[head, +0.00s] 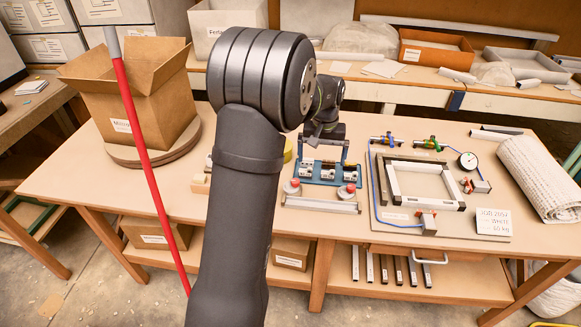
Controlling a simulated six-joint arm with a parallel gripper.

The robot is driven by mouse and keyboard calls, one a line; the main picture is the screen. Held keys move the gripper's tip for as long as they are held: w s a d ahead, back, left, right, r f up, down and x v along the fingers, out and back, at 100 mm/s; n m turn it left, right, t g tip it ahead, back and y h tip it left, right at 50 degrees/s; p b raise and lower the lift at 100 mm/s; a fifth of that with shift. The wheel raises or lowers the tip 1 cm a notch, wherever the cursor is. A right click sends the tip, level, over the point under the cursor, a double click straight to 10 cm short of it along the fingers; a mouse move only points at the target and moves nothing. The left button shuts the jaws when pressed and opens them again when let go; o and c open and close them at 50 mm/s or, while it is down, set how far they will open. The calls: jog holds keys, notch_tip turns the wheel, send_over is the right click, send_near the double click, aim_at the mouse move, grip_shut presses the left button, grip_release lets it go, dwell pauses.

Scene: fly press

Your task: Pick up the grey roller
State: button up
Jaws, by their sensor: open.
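I cannot clearly single out the grey roller. Small silver-grey and dark cylindrical parts (327,170) sit in a row in the blue fixture (322,183) at the middle of the workbench, and I cannot tell whether one of them is the roller. My gripper (322,132) is open, small in the picture, just above the back of the blue fixture. My own wrist partly hides it, and its fingertips are hard to make out. I see nothing held in it. My large dark arm covers the bench left of the fixture.
An open cardboard box (135,100) stands on a round board at the left, with a red pole (140,135) in front. At the right are a board with a pale frame (425,185), a gauge (468,161), a sign (493,222) and a white roll (540,178). The rear bench holds trays.

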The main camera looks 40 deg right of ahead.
jog(key=shift+c, duration=0.4)
jog(key=c, duration=1.4)
jog(key=shift+c, duration=0.2)
jog(key=shift+d, duration=0.1)
jog(key=n+g+h, duration=0.3)
jog(key=n, duration=1.5)
send_near(353, 173)
jog(key=x, duration=0.5)
jog(key=shift+w+d, duration=0.1)
jog(key=shift+w, duration=0.15)
jog(key=shift+x, duration=2.8)
